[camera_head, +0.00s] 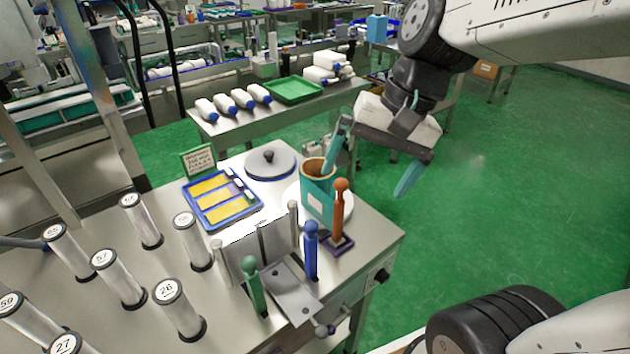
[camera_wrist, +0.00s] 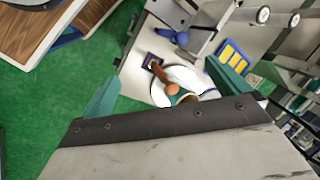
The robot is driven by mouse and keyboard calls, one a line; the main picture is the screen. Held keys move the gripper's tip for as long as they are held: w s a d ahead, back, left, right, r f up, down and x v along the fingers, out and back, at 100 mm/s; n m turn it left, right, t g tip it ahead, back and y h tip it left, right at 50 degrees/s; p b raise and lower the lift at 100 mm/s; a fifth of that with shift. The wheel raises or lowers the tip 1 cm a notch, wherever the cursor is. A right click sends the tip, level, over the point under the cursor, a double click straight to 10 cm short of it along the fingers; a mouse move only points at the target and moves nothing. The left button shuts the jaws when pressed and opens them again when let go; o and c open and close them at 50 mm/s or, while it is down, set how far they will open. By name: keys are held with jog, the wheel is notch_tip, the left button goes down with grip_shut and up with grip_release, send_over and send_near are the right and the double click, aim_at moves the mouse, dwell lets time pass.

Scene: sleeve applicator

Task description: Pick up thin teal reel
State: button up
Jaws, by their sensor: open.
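My gripper (camera_head: 370,165) is open and empty, above and to the right of the reel. Its left teal finger shows close to the reel's upper right edge in the head view; I cannot tell if they touch. In the wrist view, my gripper (camera_wrist: 165,88) has its fingers spread wide, and the reel is mostly hidden behind the gripper body near the white plate.
An orange peg (camera_head: 339,208), a blue peg (camera_head: 311,250) and a green peg (camera_head: 253,285) stand close in front of the reel by a metal bracket. A blue tray (camera_head: 222,199) and a grey round lid (camera_head: 270,163) lie behind. Clear numbered tubes fill the left.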

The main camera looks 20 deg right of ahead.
jog(key=w+m+y, duration=0.1)
jog(key=w, duration=0.2)
jog(key=w+m+y, duration=0.1)
jog(key=w+m, duration=0.1)
jog(key=w, duration=0.1)
jog(key=w+f+m, duration=0.1)
jog(key=w+m, duration=0.1)
jog(key=w, duration=0.1)
jog(key=shift+a+t+y, duration=0.25)
jog(key=shift+t+y, duration=0.15)
jog(key=w+d+f+m+t+y, duration=0.1)
jog(key=w+d+f+m+y, duration=0.1)
jog(key=w+m, duration=0.45)
jog(key=m+t+y, duration=0.3)
jog(key=m+y, duration=0.1)
jog(key=m, duration=0.3)
send_near(318, 172)
jog(key=s+a+r, duration=0.2)
jog(key=a+r, duration=0.1)
jog(key=a, duration=0.1)
jog(key=x, duration=0.4)
jog(key=f+x, duration=0.1)
jog(key=x, duration=0.2)
jog(key=shift+s, duration=0.2)
jog(key=c, duration=1.1)
